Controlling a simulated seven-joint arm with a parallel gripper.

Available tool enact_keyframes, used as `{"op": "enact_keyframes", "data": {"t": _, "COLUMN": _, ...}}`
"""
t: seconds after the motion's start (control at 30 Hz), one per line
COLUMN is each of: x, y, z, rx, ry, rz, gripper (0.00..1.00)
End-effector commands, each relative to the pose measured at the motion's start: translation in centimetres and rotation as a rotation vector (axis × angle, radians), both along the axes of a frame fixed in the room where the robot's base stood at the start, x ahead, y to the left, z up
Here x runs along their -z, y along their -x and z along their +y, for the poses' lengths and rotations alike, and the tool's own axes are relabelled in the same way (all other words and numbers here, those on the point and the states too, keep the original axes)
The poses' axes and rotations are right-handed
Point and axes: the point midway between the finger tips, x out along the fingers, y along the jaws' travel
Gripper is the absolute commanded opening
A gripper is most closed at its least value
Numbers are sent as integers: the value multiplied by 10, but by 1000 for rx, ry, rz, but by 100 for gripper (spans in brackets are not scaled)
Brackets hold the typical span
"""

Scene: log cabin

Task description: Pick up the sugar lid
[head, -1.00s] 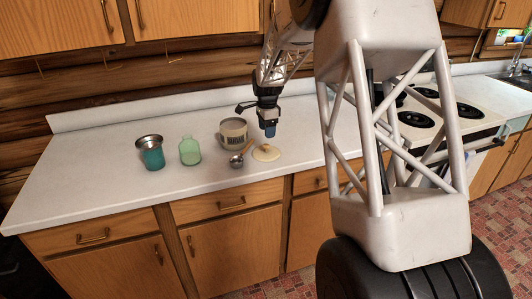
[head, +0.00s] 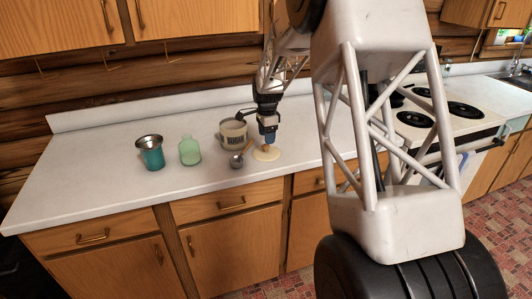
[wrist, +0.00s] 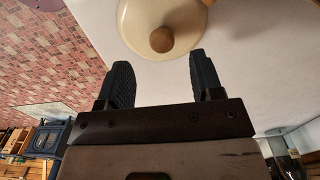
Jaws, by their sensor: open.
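The sugar lid (head: 266,154) is a round cream disc lying on the white counter. In the wrist view the lid (wrist: 135,30) shows its round tan knob facing my gripper, with part of the disc cut off by the top edge. My gripper (head: 269,139) points down just above the lid. In the wrist view the gripper (wrist: 162,72) is open and empty. The knob lies just beyond the fingertips, in line with the gap between them. I cannot tell the exact height left between fingertips and knob.
A grey labelled canister (head: 233,135) stands just left of my gripper. A metal scoop (head: 237,161) lies close to the lid's left. A green glass bottle (head: 190,152) and a teal cup (head: 152,158) stand farther left. The stove (head: 440,118) is at the right.

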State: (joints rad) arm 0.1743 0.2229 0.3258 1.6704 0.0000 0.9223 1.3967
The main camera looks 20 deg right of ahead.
Motion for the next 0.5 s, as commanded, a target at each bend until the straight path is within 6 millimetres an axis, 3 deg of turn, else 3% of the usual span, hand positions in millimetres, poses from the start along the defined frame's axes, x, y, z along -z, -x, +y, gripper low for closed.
{"op": "enact_keyframes", "data": {"t": 0.5, "x": 46, "y": -2, "z": 2, "rx": 0, "ry": 0, "rz": 2, "gripper": 60}}
